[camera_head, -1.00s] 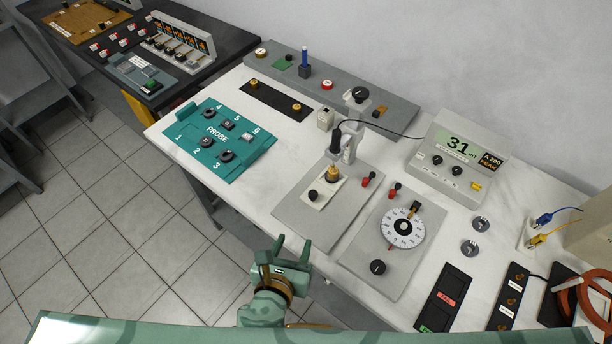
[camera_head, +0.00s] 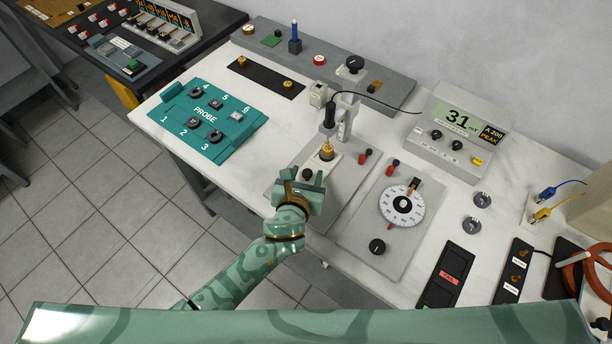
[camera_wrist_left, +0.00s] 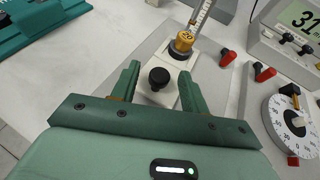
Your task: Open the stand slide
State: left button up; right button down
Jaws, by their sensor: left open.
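The stand is a flat grey plate (camera_head: 347,192) on the white bench, with a white slide plate (camera_head: 318,165) on it. The slide carries a black knob (camera_head: 307,174) at its near end and a brass-coloured round piece (camera_head: 327,151) at its far end. A dark probe (camera_head: 330,115) hangs in a clear upright holder above the brass piece. My left gripper (camera_head: 305,182) is open at the slide's near end. In the left wrist view its fingers (camera_wrist_left: 160,74) stand on either side of the black knob (camera_wrist_left: 159,79), with gaps showing. My right gripper is not in view.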

pick_arm(q)
jog(key=shift+w, duration=0.1)
grip_shut()
jog(key=s+a+p, duration=0.1)
jog(key=s+a, duration=0.1)
jog(key=s, duration=0.1)
jog(key=s+a+p, duration=0.1)
jog(key=s+a, duration=0.1)
jog(key=s+a+p, duration=0.1)
jog(key=s+a, duration=0.1)
jog(key=s, duration=0.1)
jog(key=shift+s+a+p, duration=0.1)
jog(key=shift+s+p, duration=0.2)
jog(key=shift+p, duration=0.05)
jog(key=shift+s+a, duration=0.2)
jog(key=shift+s, duration=0.05)
grip_release()
jog(key=p+v, duration=0.1)
jog(key=v, duration=1.5)
jog(key=shift+s+p, duration=0.2)
jog(key=shift+p, duration=0.15)
